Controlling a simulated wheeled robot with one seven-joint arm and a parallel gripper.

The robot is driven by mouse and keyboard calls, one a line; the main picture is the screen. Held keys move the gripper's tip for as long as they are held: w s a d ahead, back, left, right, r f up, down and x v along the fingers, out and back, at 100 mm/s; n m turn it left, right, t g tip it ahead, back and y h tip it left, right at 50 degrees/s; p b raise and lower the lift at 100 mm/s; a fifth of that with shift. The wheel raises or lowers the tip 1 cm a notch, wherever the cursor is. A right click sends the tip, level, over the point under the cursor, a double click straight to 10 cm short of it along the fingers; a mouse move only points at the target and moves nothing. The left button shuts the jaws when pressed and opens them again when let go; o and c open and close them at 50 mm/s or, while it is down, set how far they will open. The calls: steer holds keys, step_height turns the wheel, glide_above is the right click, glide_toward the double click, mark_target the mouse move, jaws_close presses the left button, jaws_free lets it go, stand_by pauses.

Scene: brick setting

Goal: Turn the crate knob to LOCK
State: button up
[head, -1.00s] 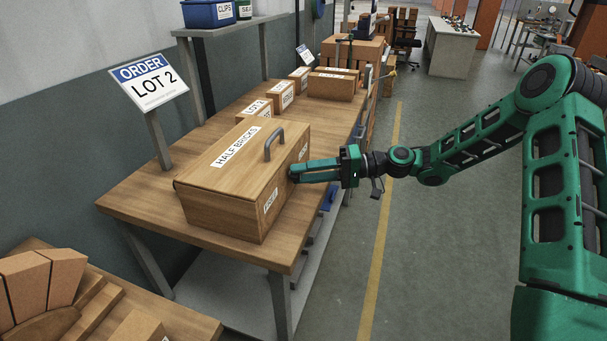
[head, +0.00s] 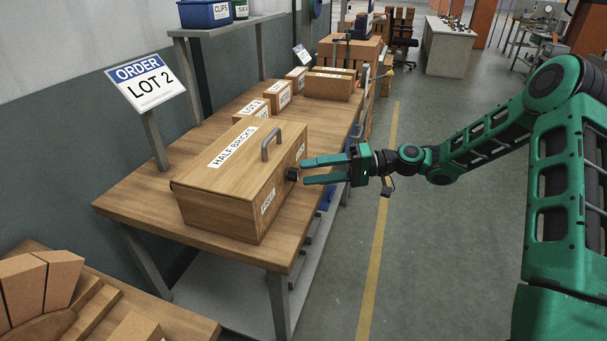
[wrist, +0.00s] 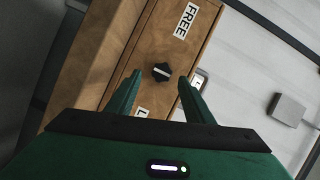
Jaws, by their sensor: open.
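The wooden crate (head: 222,208), lid closed and marked HALF BRICKS, stands on the workbench. In the wrist view the knob (wrist: 162,72) is a dark lobed disc with a white line lying nearly level in the picture. A FREE label (wrist: 186,20) is above and right of it; two other labels, each starting with L, are partly hidden by my fingers. My gripper (head: 304,171) is open, its fingertips just short of the knob, one either side in the wrist view, holding nothing.
The crate's grey lid handle (head: 271,143) stands above the knob. Smaller labelled boxes (head: 279,95) sit farther back on the bench (head: 140,213). The ORDER LOT 2 sign (head: 147,82) is at left. Open floor (head: 430,250) lies right of the bench.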

steer(key=d, duration=0.7)
steer(key=shift+w+d+r, duration=0.2)
steer(key=shift+d+r, duration=0.1)
steer(key=shift+r, duration=0.05)
